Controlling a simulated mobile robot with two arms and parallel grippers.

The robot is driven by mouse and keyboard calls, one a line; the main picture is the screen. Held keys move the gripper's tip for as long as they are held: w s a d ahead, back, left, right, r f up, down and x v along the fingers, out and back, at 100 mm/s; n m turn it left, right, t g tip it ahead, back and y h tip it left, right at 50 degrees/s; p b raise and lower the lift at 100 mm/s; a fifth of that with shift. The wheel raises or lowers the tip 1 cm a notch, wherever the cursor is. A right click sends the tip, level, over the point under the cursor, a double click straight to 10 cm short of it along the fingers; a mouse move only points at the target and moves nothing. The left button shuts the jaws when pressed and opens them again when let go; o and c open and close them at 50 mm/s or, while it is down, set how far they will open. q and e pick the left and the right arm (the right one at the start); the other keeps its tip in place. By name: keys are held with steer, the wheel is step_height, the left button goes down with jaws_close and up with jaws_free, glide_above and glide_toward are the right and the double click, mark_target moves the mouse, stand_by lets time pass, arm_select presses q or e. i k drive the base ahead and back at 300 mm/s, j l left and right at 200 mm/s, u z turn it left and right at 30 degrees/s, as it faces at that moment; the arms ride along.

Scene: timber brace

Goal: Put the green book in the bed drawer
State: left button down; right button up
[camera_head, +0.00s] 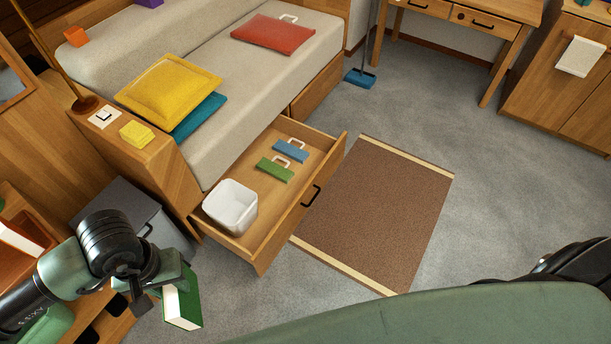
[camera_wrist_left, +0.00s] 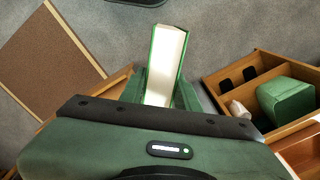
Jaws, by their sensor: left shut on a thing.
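The green book (camera_head: 187,299), with white pages, is held in my left gripper (camera_head: 162,285), low at the front left. In the left wrist view the book (camera_wrist_left: 167,65) stands out between the fingers of my left gripper (camera_wrist_left: 168,92), which are shut on it. The bed drawer (camera_head: 274,229) is pulled open under the bed. The book is apart from the drawer, in front of it and to its left. My right gripper is not visible.
The drawer holds a white bin (camera_head: 231,206), a green handled item (camera_head: 275,170) and a blue handled item (camera_head: 290,152). A grey box (camera_head: 113,203) stands left of the drawer. A brown rug (camera_head: 378,212) lies on the floor to its right.

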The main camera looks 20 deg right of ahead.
mark_target(266, 186)
steer(key=i+l+z, duration=0.2)
steer(key=i+l, duration=0.8)
